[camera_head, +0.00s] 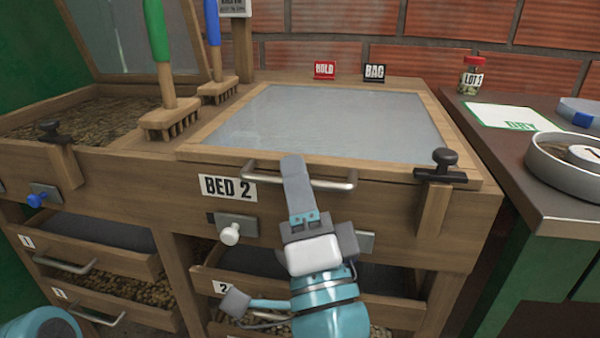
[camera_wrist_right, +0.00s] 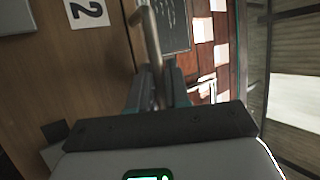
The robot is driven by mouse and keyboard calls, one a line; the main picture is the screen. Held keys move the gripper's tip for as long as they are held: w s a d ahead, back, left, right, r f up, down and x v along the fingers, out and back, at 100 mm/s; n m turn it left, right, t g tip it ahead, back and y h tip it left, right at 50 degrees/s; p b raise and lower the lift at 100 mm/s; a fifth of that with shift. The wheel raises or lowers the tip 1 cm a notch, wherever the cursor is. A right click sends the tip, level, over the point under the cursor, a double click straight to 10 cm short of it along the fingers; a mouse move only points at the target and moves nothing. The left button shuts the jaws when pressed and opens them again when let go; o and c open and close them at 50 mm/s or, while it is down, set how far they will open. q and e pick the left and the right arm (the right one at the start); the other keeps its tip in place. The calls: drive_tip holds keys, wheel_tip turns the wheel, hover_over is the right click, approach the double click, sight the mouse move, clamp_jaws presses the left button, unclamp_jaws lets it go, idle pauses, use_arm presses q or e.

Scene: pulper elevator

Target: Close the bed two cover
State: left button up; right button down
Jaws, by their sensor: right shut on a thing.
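The bed two cover (camera_head: 330,120), a wooden frame with a translucent grey pane, lies flat or nearly flat over bed two. I cannot tell whether a thin gap is left under its front edge. Its metal bar handle (camera_head: 338,184) runs along the front, above the BED 2 label (camera_head: 228,188). My right gripper (camera_head: 293,166) is shut on this handle. In the right wrist view the handle bar (camera_wrist_right: 149,30) passes between the fingers (camera_wrist_right: 158,88). My left gripper is not in view.
A black latch knob (camera_head: 445,160) stands at the cover's front right. Two rakes, green-handled (camera_head: 158,45) and blue-handled (camera_head: 213,25), stand left of the cover. Bed one's cover (camera_head: 130,35) is raised. A counter with a round tray (camera_head: 565,165) is at right. Drawers lie below.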

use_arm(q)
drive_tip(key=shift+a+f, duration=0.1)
use_arm(e)
drive_tip(key=shift+w+a+f, duration=0.1)
drive_tip(key=shift+a+f, duration=0.05)
drive_tip(key=shift+f, duration=0.4)
drive_tip(key=c, duration=1.4)
unclamp_jaws()
drive_tip(key=shift+c, duration=0.2)
